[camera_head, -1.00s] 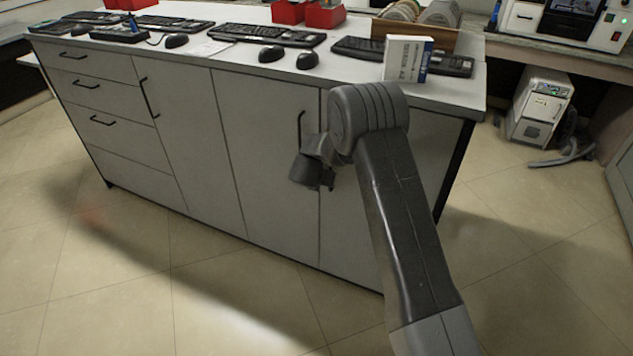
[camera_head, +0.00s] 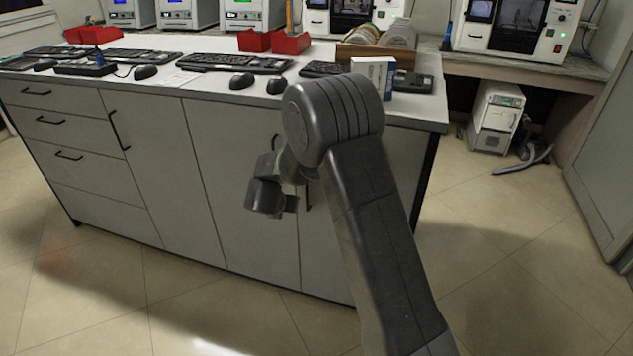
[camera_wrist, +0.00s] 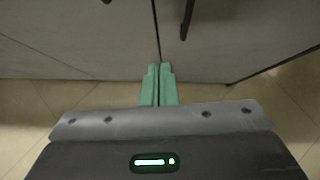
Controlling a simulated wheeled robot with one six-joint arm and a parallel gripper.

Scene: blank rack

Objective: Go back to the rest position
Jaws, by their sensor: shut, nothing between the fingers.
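My gripper (camera_wrist: 159,72) shows in the wrist view with its two green fingers together and nothing between them. It points at the lower part of the grey cabinet doors and the floor by them. In the head view my arm is folded in front of the cabinet, and its wrist end hangs left of the elbow. The fingers themselves cannot be made out in the head view.
The grey cabinet (camera_head: 240,180) stands ahead, with black handles on its front. On its top are keyboards (camera_head: 235,62), mice, red bins (camera_head: 291,43), a white-and-blue box (camera_head: 373,76) and a wooden rack (camera_head: 375,54). Tiled floor (camera_head: 500,260) is clear at right.

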